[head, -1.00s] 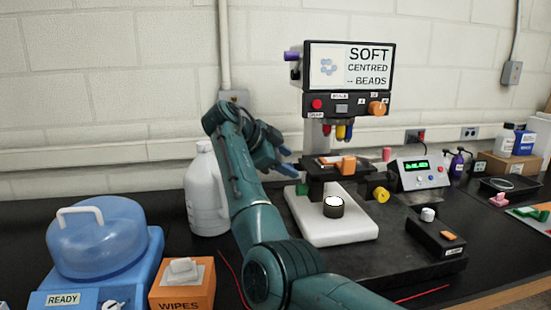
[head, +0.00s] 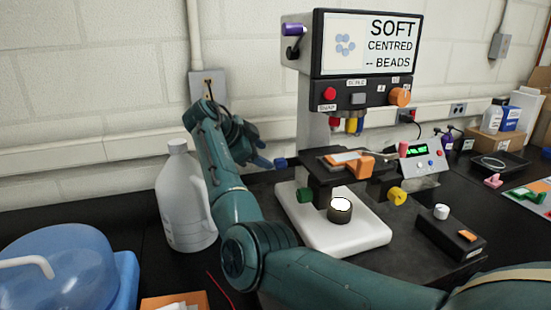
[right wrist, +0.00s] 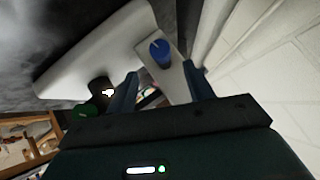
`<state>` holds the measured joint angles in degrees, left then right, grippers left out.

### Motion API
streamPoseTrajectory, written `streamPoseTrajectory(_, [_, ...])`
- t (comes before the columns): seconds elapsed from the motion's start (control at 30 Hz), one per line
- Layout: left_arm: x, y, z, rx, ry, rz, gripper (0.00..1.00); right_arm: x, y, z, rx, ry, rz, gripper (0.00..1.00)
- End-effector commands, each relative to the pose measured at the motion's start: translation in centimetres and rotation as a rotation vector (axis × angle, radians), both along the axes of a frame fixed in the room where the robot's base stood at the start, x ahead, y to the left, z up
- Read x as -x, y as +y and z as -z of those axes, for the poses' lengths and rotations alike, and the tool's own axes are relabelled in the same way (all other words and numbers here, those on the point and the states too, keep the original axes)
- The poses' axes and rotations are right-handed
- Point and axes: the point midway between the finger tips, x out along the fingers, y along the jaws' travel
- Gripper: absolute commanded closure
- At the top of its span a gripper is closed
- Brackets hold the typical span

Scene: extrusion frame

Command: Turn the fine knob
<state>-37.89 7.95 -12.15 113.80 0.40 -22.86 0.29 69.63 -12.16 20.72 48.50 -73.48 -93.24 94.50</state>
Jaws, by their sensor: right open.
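A microscope-like instrument (head: 318,232) with a white base and a sign-topped head stands on the black bench. A blue knob (right wrist: 161,52) shows on its pale column in the right wrist view and appears at its left side in the head view (head: 281,162). A green knob (head: 305,195) and a yellow knob (head: 397,196) sit lower. I cannot read a label marking the fine knob. My right gripper (right wrist: 160,72) is open and empty, its fingers on either side of the line to the blue knob, which lies just beyond the tips. My left gripper is out of view.
A white jug (head: 184,200) stands left of my right arm. A blue-lidded device (head: 60,270) is at the front left. A small control box (head: 450,232) and a display box (head: 421,163) stand right of the instrument. The wall is close behind.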

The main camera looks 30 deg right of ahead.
Motion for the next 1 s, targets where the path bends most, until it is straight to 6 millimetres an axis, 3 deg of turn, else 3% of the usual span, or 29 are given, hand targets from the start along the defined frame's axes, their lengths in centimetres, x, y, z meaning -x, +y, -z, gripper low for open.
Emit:
streamPoseTrajectory(0.3, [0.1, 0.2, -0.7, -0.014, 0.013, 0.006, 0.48, -0.7, -4.3, 3.5, 0.000, 0.002, -0.001, 0.48])
streamPoseTrajectory(0.77, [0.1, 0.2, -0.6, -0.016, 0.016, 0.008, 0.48, -0.9, -5.3, 4.5, 0.000, 0.000, -0.002, 0.48])
streamPoseTrajectory(1.0, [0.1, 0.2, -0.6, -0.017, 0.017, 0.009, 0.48, -0.9, -5.3, 4.5, 0.000, 0.000, -0.002, 0.67])
